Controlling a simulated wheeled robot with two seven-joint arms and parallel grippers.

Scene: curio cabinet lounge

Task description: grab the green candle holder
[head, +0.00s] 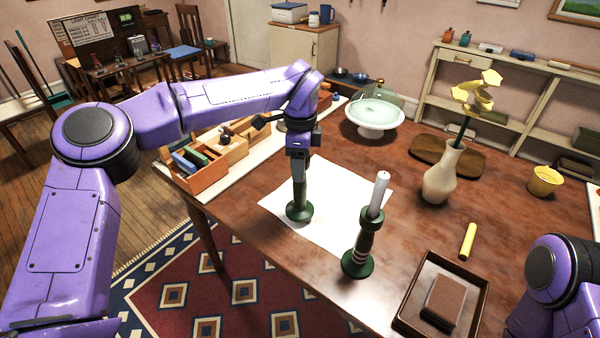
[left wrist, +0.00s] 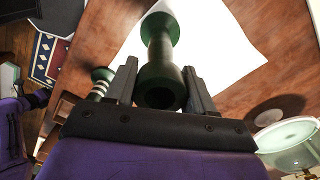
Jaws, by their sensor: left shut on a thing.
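A dark green candle holder (head: 299,209) without a candle stands upright over the white paper sheet (head: 340,225) on the wooden table. My left gripper (head: 299,177) comes down from above and is shut on its upper part. In the left wrist view, the green candle holder (left wrist: 160,58) sits between the two fingers of my left gripper (left wrist: 160,88), with its hollow top facing the camera. I cannot tell whether its base touches the paper. My right gripper is out of view.
A wooden box with compartments (head: 205,172) lies to the left. A glass-domed cake stand (head: 372,122) and a cream vase (head: 441,175) with a yellow flower stand behind. A dark tray (head: 470,270) with a brown block (head: 443,299) lies front right, near a yellow stick (head: 467,241).

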